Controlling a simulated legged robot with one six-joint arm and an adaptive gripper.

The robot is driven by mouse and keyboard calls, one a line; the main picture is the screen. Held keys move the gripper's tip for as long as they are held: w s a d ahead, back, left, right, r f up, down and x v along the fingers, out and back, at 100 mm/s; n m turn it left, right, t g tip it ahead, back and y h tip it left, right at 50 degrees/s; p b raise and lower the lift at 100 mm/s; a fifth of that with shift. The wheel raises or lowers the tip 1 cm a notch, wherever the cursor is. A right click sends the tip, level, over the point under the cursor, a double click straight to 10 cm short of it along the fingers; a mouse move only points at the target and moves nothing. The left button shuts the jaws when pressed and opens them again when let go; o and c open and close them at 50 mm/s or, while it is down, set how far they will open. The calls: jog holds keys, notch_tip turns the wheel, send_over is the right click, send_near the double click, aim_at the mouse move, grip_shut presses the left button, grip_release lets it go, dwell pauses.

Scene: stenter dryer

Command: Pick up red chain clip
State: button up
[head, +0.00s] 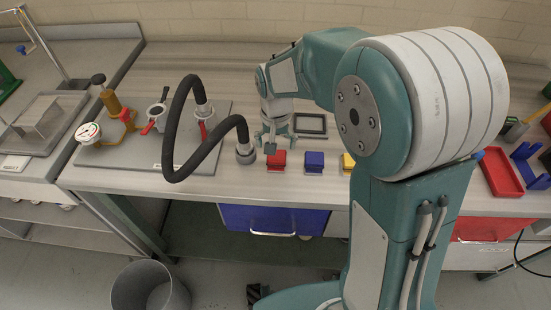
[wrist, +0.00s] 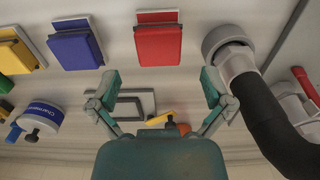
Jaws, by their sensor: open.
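The red chain clip (head: 276,160) lies on the worktop near its front edge, left of a blue clip (head: 314,162) and a yellow clip (head: 347,163). In the wrist view the red clip (wrist: 158,42) is at the top centre, whole and unobstructed. My gripper (head: 272,140) is open and empty, close behind the red clip in the head view. In the wrist view its two fingers (wrist: 161,88) stand wide apart, just below the red clip in the picture. I see no contact with the clip.
A black hose (head: 170,120) arches just left of the clip; its grey end fitting (wrist: 232,50) is close beside the clip in the wrist view. A dark-framed tray (head: 311,124) lies behind. A red tray (head: 500,172) is at the right. Some worktop around the clips is bare.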

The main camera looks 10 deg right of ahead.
aim_at(277, 155)
notch_tip(277, 155, down, 5)
jog(key=shift+w+d+f, duration=0.15)
jog(key=shift+c, duration=0.3)
jog(key=c, duration=1.2)
